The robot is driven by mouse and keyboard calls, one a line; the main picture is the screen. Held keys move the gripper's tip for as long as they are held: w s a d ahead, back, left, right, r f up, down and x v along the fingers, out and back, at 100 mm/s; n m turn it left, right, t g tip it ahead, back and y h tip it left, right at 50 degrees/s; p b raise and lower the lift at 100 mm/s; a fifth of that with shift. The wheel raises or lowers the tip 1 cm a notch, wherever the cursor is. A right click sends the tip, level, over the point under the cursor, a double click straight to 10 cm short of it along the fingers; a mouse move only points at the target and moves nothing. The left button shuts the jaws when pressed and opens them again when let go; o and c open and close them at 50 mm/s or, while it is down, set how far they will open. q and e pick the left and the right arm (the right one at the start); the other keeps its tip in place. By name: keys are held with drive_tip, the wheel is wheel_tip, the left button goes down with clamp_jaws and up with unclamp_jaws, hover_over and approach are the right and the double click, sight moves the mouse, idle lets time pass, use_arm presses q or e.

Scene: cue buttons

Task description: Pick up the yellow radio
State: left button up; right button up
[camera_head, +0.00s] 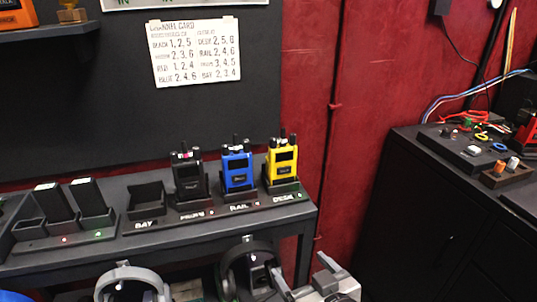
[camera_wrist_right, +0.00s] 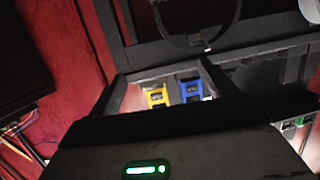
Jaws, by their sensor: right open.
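The yellow radio (camera_head: 282,163) stands upright in the rightmost charging dock, labelled DESK, on the dark shelf (camera_head: 240,222). In the right wrist view the yellow radio (camera_wrist_right: 157,97) shows small between my gripper's fingers, beside the blue radio (camera_wrist_right: 190,90). In the head view the blue radio (camera_head: 238,170) stands just left of the yellow one, and a black radio (camera_head: 188,176) left of that. My right gripper (camera_head: 301,268) is open and empty, in front of and below the shelf edge, apart from the yellow radio. My left gripper is not in view.
An empty dock labelled BAY (camera_head: 146,202) and a charger (camera_head: 64,240) with dark blocks sit further left. Headphones (camera_head: 130,285) are at the bottom. A channel card (camera_head: 195,53) hangs on the wall. A black cabinet (camera_head: 440,215) with small items stands right.

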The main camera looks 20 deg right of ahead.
drive_tip(key=w+d+r+m+t+h, duration=0.1)
drive_tip(key=w+r+t, duration=0.15)
drive_tip(key=r, duration=0.35)
drive_tip(key=w+d+r+t, duration=0.1)
drive_tip(key=w+r, duration=0.2)
drive_tip(key=r, duration=0.3)
drive_tip(key=p, duration=0.2)
approach(284, 162)
drive_tip(key=w, duration=0.5)
drive_tip(key=shift+w+a, duration=0.3)
drive_tip(key=shift+w, duration=2.95)
drive_tip(key=c, duration=1.2)
